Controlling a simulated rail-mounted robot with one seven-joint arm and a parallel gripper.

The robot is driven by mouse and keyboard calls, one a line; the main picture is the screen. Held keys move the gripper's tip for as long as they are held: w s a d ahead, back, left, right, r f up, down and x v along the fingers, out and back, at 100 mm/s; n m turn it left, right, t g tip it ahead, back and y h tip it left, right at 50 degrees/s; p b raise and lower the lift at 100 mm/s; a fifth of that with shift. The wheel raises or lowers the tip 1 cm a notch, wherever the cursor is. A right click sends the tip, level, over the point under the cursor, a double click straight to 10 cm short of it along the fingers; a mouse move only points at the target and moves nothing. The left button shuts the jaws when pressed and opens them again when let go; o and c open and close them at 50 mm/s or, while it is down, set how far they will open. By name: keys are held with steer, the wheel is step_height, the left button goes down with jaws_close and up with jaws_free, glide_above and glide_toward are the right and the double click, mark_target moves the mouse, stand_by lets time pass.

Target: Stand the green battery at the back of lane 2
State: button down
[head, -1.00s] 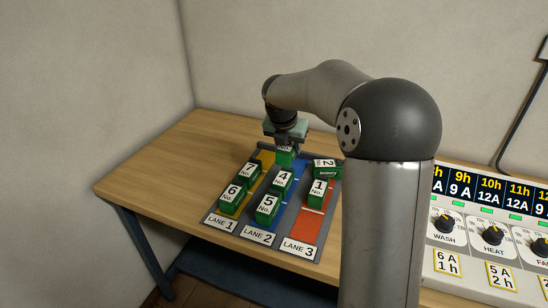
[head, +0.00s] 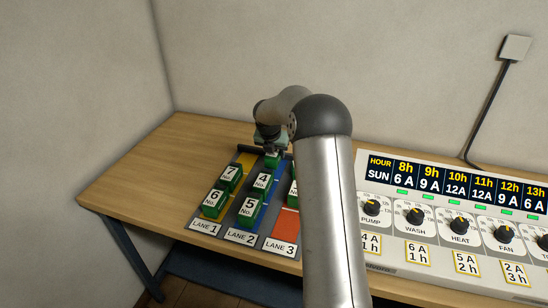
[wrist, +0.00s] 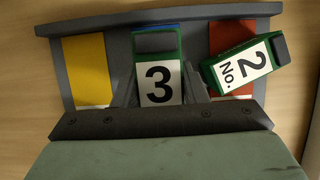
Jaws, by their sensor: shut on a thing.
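My gripper (wrist: 158,92) is shut on a green battery (wrist: 158,82) numbered 3, its fingers on either side of it. In the wrist view the battery is in line with lane 2, near the rack's back wall (wrist: 210,12), with a little blue lane floor (wrist: 158,29) beyond it. In the head view the battery (head: 272,160) shows just under my gripper (head: 271,151), behind battery 4 (head: 263,181). Battery 5 (head: 249,208) stands in front of battery 4 in lane 2. I cannot tell whether the held battery touches the lane floor.
Battery 2 (wrist: 246,62) sits askew over lane 3's red floor (wrist: 232,33), close to my right finger. Yellow lane 1 (wrist: 87,70) is bare at the back; batteries 7 (head: 230,174) and 6 (head: 215,201) stand further forward. A control panel (head: 455,225) is right. My arm partly hides battery 1 (head: 293,192).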

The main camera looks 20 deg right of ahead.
steer(key=shift+w+d+f, duration=0.15)
steer(key=shift+w+f, duration=0.4)
steer(key=shift+f, duration=1.45)
